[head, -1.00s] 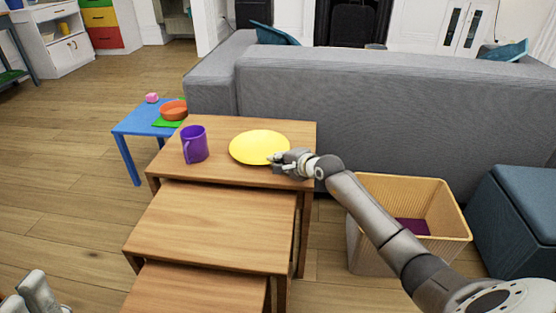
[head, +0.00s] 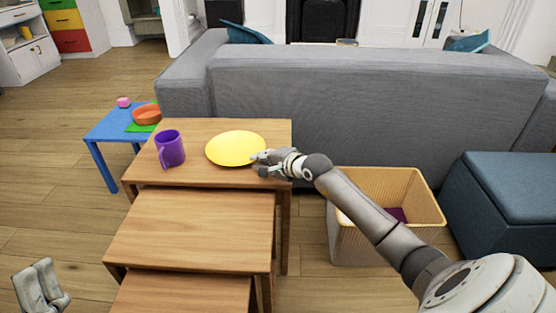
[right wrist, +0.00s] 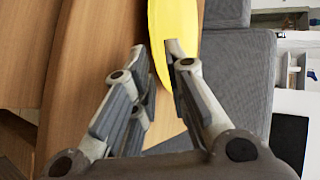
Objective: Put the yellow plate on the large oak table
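The yellow plate (head: 236,148) lies flat on the large oak table (head: 204,127), the tallest of the nested tables, near its right end. My right gripper (head: 259,162) is at the plate's right rim. In the right wrist view its two fingers (right wrist: 156,48) stand apart, with the plate's edge (right wrist: 160,25) at the gap between the tips; contact is not clear. My left gripper (head: 42,285) is low at the left edge of the head view, away from the tables; whether its fingers are apart is unclear.
A purple mug (head: 169,149) stands left of the plate. Lower oak tables (head: 190,225) step out in front. A blue table (head: 100,130) with an orange bowl (head: 147,114) is at left. A grey sofa (head: 370,100) stands behind; a basket (head: 345,245) is below my right arm.

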